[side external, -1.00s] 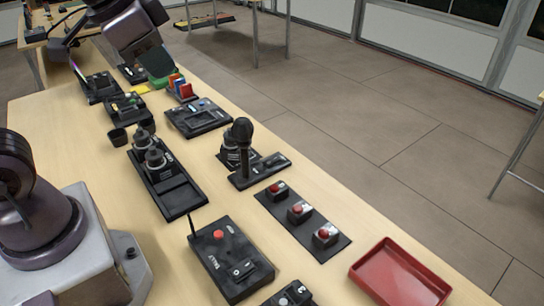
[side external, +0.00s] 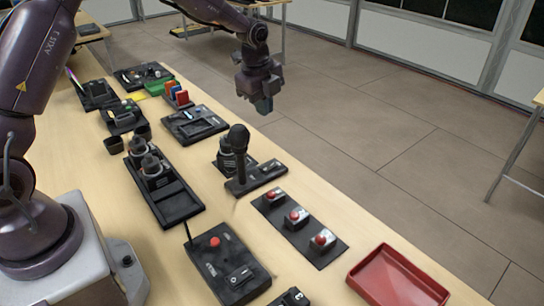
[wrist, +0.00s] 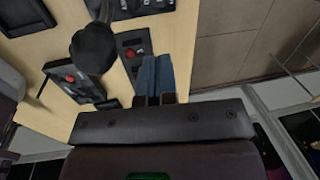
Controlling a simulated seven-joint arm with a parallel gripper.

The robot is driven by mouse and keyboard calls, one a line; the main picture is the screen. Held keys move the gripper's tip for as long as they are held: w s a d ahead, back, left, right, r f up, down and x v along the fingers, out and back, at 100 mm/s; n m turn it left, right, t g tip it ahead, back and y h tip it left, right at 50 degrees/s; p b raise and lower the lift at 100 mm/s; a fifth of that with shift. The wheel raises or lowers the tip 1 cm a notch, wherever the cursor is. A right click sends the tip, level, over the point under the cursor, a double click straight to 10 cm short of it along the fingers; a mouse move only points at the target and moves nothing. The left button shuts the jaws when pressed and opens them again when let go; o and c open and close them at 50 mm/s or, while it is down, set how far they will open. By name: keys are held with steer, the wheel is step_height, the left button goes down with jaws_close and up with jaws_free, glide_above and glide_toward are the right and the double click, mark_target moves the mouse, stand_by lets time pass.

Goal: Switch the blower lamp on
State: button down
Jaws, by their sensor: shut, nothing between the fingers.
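My gripper (side external: 263,104), with blue-teal fingertips, hangs high above the far right edge of the table and is shut and empty. Its shut fingers also show in the wrist view (wrist: 156,78). I cannot tell which thing is the blower lamp, as no label for it is readable. A black control box (side external: 228,266) with a red button and a rocker switch stands at the near side of the table. A black plate (side external: 301,230) to its right carries three small grey boxes with red buttons. No gripper contact with any of these shows.
A red tray (side external: 398,278) lies at the near right. A black tray (side external: 180,208) with knobs and several small panels line the table (side external: 95,182). The air around my gripper is free.

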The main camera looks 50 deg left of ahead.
mark_target(269, 166)
steer(key=f, duration=0.1)
steer(key=w+f+m, duration=0.1)
steer(key=shift+a+f, duration=0.35)
steer(key=f, duration=0.4)
steer(key=w+f, duration=0.1)
steer(key=f, duration=0.4)
steer(key=w+f, duration=0.1)
steer(key=f, duration=0.3)
steer(key=shift+f, duration=0.4)
steer(key=shift+w+f, duration=0.1)
steer(key=shift+f, duration=0.15)
steer(key=shift+s+r, duration=0.35)
steer(key=shift+s, duration=0.45)
